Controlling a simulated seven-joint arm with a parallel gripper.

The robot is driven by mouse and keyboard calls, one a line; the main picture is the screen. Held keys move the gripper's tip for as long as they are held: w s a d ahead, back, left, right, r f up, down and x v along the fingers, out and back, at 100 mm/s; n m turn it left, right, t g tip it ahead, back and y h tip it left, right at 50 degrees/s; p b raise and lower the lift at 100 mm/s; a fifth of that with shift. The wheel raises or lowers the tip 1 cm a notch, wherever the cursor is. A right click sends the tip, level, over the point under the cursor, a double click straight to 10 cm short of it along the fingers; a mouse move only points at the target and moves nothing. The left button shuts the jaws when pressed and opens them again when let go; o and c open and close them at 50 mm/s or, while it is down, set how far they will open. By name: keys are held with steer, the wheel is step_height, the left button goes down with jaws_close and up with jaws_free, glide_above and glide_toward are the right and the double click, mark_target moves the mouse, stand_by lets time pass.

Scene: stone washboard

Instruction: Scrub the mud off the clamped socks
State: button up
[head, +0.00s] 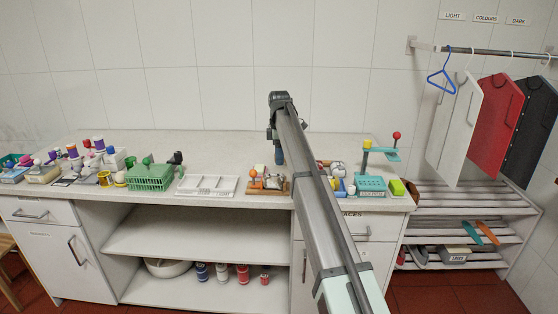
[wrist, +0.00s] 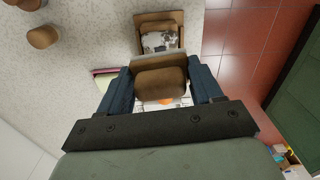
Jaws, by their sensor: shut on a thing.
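In the wrist view my gripper (wrist: 161,80) is shut on a brown block-shaped scrubber (wrist: 162,84), with a blue finger on each side. Just beyond it is a wooden frame (wrist: 178,20) around a white-grey cloth with dark patches (wrist: 160,40), which looks like a muddy sock. I cannot tell whether the scrubber touches the cloth. Bits of white and orange show below the scrubber, mostly hidden. In the head view my gripper (head: 279,152) is over the worktop, small and partly hidden by my arm. A wooden stand with orange and white parts (head: 266,182) is below it.
The worktop (head: 225,148) is clear at the back. Brown rounded pieces (wrist: 42,37) lie on the worktop. The red floor (wrist: 240,50) shows past its edge.

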mark_target(279, 176)
steer(key=shift+r, duration=1.05)
steer(key=shift+a+f, duration=0.8)
steer(key=shift+f, duration=0.45)
steer(key=shift+a+f, duration=0.8)
steer(key=shift+f, duration=0.4)
steer(key=shift+a+f, duration=0.8)
steer(key=shift+f, duration=0.45)
steer(key=shift+d+f, duration=0.15)
steer(key=shift+f, duration=0.2)
steer(key=shift+c, duration=0.3)
steer(key=shift+d+f, duration=0.1)
steer(key=shift+d, duration=2.25)
steer(key=shift+a, duration=2.6)
steer(key=shift+d, duration=2.55)
steer(key=shift+r, duration=4.05)
